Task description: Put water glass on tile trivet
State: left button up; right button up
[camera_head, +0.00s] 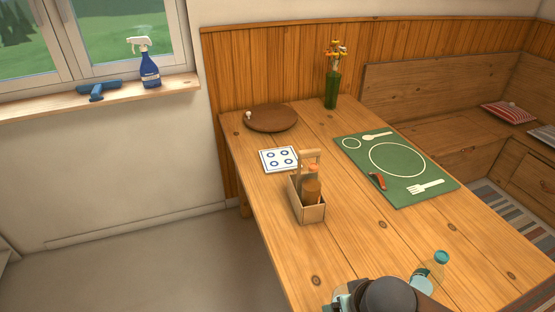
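The tile trivet (280,159) is a white square with blue rings. It lies flat and bare on the wooden table, left of the green placemat and behind the wooden caddy. I cannot make out a water glass for certain. No gripper fingertips are clearly visible.
The wooden caddy (310,210) holds a brown jar. The green placemat (420,188) bears a small red item (377,181). A round brown board (271,118) and a green vase with flowers (331,90) stand at the back. The front left of the table is clear.

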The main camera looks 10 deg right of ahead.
aim_at(280, 158)
jog(key=i+j+z, duration=0.15)
jog(key=j+z, duration=0.15)
jog(key=j, duration=0.3)
jog(key=j+z, duration=0.25)
jog(key=j, duration=0.3)
jog(key=i+j+z, duration=0.4)
jog(key=j, duration=0.15)
jog(key=i+j+z, duration=0.35)
jog(key=j, duration=0.25)
jog(key=i+j+z, duration=0.2)
jog(key=j+z, duration=0.2)
jog(key=j, duration=0.25)
jog(key=i+j+z, duration=0.15)
jog(key=j, duration=0.25)
jog(key=i+j+z, duration=0.1)
jog(key=j, duration=0.2)
jog(key=j+z, duration=0.1)
jog(key=j, duration=0.15)
jog(key=i+j+z, duration=0.1)
jog(key=i+j, duration=0.3)
jog(key=j, duration=0.1)
